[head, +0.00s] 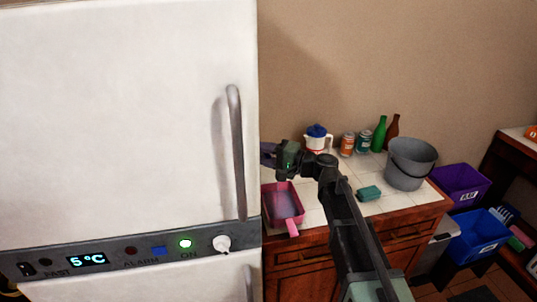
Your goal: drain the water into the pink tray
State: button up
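The pink tray (270,192) sits on the white-tiled counter against the right edge of the fridge, with its pink handle pointing toward the front edge. Its inside looks greyish; I cannot tell whether it holds water. The white fridge (120,110) fills the left side, with a closed door and a control panel along its lower part. A white knob or spout (222,243) sticks out at the panel's right end. My gripper (267,154) is above the back of the tray, beside the fridge edge. Its fingers are small and partly hidden, so their opening does not show.
A white jug with a blue lid (316,138), cans (356,143), green and brown bottles (380,133), a grey bucket (410,163) and a green sponge (368,193) stand on the counter. Purple (460,185) and blue (481,235) bins are at right.

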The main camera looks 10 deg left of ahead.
jog(key=v, duration=1)
jog(key=shift+d, duration=0.35)
jog(key=shift+s, duration=0.1)
dwell(6.5)
